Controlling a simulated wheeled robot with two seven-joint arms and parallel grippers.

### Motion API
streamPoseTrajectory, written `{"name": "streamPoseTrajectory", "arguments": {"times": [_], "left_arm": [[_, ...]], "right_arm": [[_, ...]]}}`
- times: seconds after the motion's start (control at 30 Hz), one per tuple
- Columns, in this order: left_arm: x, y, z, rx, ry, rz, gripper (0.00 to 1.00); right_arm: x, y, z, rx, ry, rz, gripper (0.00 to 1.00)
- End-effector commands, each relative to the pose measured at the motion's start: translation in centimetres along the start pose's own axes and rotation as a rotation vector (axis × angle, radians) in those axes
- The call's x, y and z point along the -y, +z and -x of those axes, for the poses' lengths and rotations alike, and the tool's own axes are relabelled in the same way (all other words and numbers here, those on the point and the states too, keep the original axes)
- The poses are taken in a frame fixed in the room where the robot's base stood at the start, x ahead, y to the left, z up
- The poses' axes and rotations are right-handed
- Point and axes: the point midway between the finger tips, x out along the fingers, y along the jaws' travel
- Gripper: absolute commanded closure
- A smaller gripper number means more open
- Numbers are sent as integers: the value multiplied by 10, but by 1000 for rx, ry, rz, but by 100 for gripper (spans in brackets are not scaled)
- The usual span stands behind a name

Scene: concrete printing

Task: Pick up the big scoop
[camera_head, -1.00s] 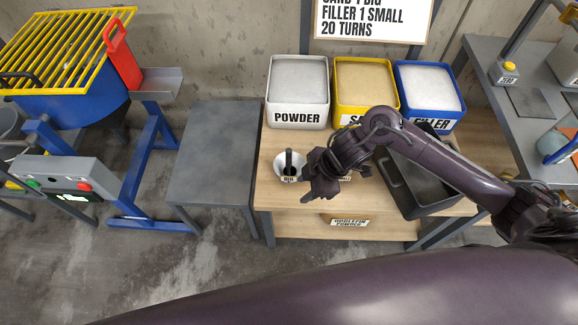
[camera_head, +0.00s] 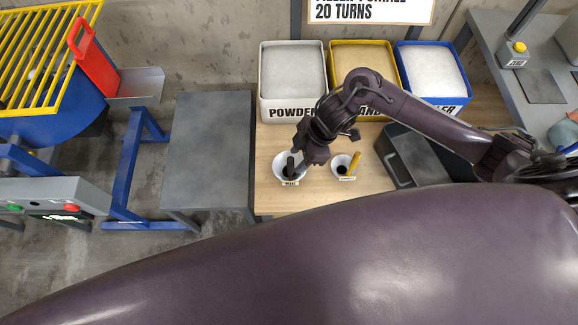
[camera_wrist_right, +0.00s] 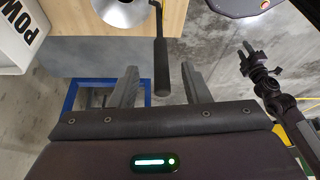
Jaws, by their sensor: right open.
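The big scoop (camera_head: 281,161) is a pale metal bowl with a dark upright handle, behind a small label on the wooden table. In the right wrist view, its round bowl (camera_wrist_right: 122,10) and black handle (camera_wrist_right: 161,68) show. My right gripper (camera_head: 296,168) is at the scoop, partly covering it in the head view. In the wrist view my right gripper (camera_wrist_right: 160,86) is open, with the handle's end between its two fingers and gaps on both sides. My left gripper (camera_wrist_right: 252,52) shows small in the wrist view; its jaw state is unclear.
A small scoop (camera_head: 341,161) with a yellow handle sits to the right. Powder (camera_head: 293,80), sand (camera_head: 362,65) and filler (camera_head: 430,75) bins stand behind. A dark tray (camera_head: 408,165) lies right. A grey table (camera_head: 208,150) adjoins on the left.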

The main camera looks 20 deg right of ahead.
Motion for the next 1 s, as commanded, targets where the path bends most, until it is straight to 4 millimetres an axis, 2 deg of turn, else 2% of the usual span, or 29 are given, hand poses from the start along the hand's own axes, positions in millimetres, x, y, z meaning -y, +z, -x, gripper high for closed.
{"name": "streamPoseTrajectory", "arguments": {"times": [0.13,0.3,0.6,0.93,1.0], "left_arm": [[-1,7,10,12,2,-1,64],[-1,2,12,6,2,-2,64],[1,-14,12,-19,-1,-3,64],[0,-8,12,-11,0,-2,64],[0,-7,12,-9,0,-2,64]], "right_arm": [[3,-6,-19,-2,-4,-2,57],[2,-6,-43,0,0,-1,57],[2,-6,-49,1,1,2,57],[2,-6,-49,1,1,2,99],[2,-6,-49,1,1,1,100]]}}
